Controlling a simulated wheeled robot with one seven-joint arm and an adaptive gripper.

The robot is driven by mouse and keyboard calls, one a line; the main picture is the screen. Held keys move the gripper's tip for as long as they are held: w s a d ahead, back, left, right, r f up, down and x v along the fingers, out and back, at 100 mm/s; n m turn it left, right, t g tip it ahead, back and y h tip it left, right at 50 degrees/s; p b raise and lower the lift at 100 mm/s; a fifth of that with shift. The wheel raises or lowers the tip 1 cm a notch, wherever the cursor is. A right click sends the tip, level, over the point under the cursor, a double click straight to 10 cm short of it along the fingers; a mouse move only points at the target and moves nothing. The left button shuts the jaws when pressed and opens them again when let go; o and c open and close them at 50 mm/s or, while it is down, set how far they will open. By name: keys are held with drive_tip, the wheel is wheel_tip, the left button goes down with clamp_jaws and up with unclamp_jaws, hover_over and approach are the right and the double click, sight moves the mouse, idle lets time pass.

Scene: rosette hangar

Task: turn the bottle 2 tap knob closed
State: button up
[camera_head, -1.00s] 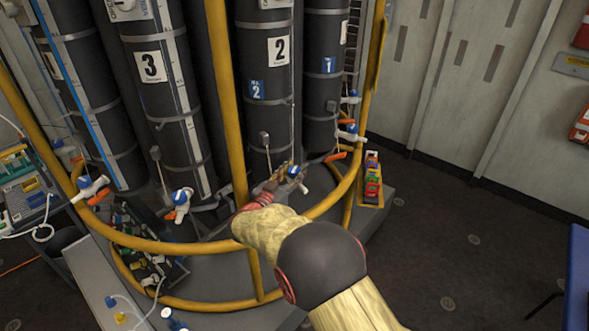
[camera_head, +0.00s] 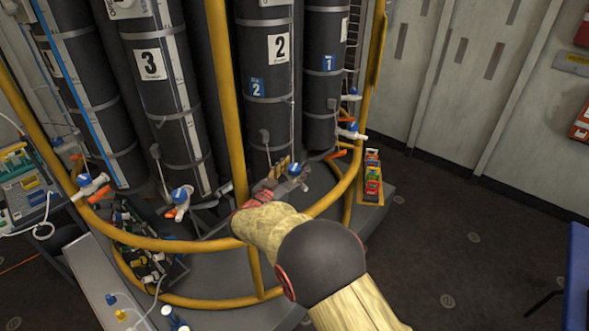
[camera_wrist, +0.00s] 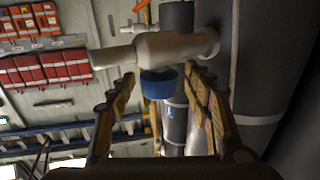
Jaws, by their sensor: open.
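Bottle 2 (camera_head: 263,65) is a tall dark cylinder with a white "2" label, standing behind the yellow rail. Its tap has a blue knob (camera_head: 294,170) near the bottle's foot in the head view. In the wrist view the blue knob (camera_wrist: 158,82) hangs under a white tap body (camera_wrist: 160,48). My gripper (camera_head: 284,168) is beside the tap in the head view. In the wrist view my gripper (camera_wrist: 160,85) is open, with one finger on each side of the knob and visible space between. Contact with the tap body cannot be told.
A yellow rail (camera_head: 230,130) curves round the bottles, with my arm reaching over it. Bottle 3 (camera_head: 165,100) and bottle 1 (camera_head: 322,80) flank bottle 2. Other blue-knobbed taps (camera_head: 180,196) stand close by. A yellow tray (camera_head: 371,194) of coloured items sits to the right.

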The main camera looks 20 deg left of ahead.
drive_tip(key=v, duration=1.2)
